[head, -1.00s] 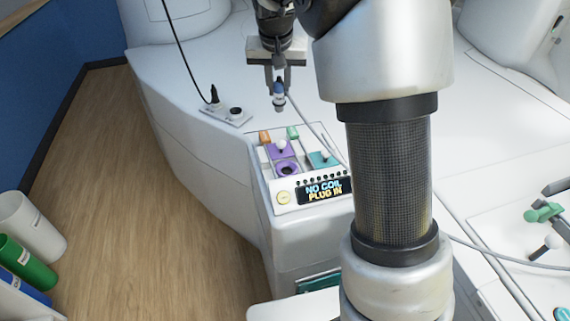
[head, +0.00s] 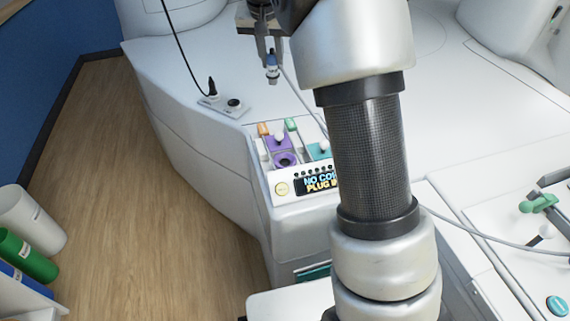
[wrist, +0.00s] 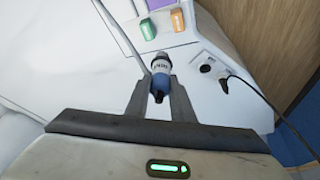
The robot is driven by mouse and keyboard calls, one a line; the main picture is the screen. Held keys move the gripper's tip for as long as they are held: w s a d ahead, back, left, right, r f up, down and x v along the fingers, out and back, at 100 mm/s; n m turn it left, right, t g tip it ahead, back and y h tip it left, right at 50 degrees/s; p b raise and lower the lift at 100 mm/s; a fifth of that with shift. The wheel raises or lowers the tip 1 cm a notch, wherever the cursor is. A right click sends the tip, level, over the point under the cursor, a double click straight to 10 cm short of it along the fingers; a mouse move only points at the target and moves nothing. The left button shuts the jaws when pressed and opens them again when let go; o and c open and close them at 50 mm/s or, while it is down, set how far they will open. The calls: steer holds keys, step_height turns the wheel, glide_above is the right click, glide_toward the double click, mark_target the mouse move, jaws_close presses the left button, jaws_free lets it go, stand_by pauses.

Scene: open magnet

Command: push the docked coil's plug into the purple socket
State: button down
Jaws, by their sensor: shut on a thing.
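My gripper (head: 271,62) is shut on a plug (head: 272,68) with a blue body and a grey end, held upright above the white housing. In the wrist view the plug (wrist: 160,70) sits between the fingertips of my gripper (wrist: 161,88), with a grey cable beside it. The purple socket (head: 285,160) is a round opening on a purple plate with a white knob, lower and nearer than the plug. The plug is apart from it. In the wrist view only a corner of a purple plate (wrist: 198,12) shows. My arm hides part of the panel.
An orange tab (head: 263,129) and a green tab (head: 291,124) stand behind the purple plate, with a teal plate (head: 318,150) to its right. The display (head: 317,184) reads "NO COIL PLUG IN", partly covered. A small block (head: 224,105) with a black cable lies left.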

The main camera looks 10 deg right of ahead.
step_height(320, 180, up, 3)
steer(key=shift+f+p, duration=0.15)
steer(key=shift+p, duration=0.75)
steer(key=shift+f, duration=0.1)
steer(key=shift+s, duration=0.1)
steer(key=shift+s+f+b, duration=0.1)
steer(key=shift+s+b, duration=0.15)
steer(key=shift+b, duration=0.25)
steer(key=shift+s+b, duration=0.65)
steer(key=shift+s, duration=0.25)
steer(key=s+b, duration=0.5)
steer(key=s, duration=0.7)
steer(key=shift+b, duration=0.35)
